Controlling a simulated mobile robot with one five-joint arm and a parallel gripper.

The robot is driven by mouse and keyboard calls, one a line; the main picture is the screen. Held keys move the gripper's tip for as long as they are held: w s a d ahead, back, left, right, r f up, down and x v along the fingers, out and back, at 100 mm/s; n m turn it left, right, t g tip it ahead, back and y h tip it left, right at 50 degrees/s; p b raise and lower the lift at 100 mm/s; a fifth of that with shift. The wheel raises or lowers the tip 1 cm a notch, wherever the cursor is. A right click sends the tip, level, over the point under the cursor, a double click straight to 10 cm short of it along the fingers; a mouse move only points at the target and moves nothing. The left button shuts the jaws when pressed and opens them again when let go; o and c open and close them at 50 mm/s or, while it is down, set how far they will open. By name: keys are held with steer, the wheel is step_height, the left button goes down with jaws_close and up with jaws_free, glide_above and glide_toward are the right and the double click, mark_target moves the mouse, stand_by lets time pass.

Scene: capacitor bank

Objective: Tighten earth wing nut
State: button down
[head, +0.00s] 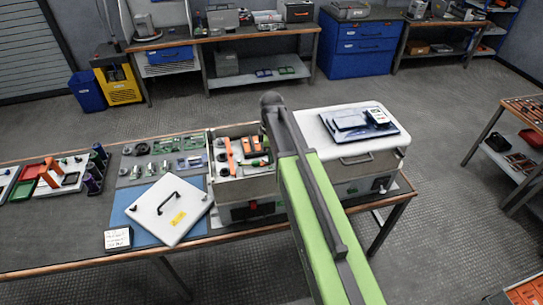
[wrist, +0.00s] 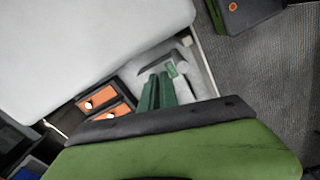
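The open grey metal box (head: 245,187) stands on the bench in the head view, with orange-topped parts (head: 252,146) inside. My green arm crosses its right side and hides part of the interior. In the wrist view, my gripper (wrist: 158,78) shows as two dark green fingers close together, reaching into the box. A small green piece with pale marks (wrist: 172,70) lies just beyond the fingertips, beside a pale round part (wrist: 182,68). I cannot tell whether the fingers touch it, or make out a wing nut. Two orange-faced blocks (wrist: 100,97) sit left of the fingers.
A white-lidded case (head: 345,145) bearing a dark tablet-like panel (head: 358,122) stands right of the box. A white cover with a black handle (head: 168,209) lies on a blue mat at left. Small parts and trays fill the left bench.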

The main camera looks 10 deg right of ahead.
steer(key=m, duration=0.5)
steer(key=shift+s+a, duration=0.3)
steer(key=m, duration=0.6)
steer(key=shift+s+a, duration=0.15)
steer(key=shift+a, duration=0.15)
steer(key=m, duration=0.4)
steer(key=shift+a, duration=0.4)
steer(key=m, duration=0.4)
steer(key=shift+a, duration=0.25)
steer(key=shift+m, duration=0.3)
steer(key=c, duration=1.7)
jaws_free()
steer(key=shift+r, duration=0.1)
steer(key=shift+o, duration=0.4)
steer(key=shift+d, duration=0.1)
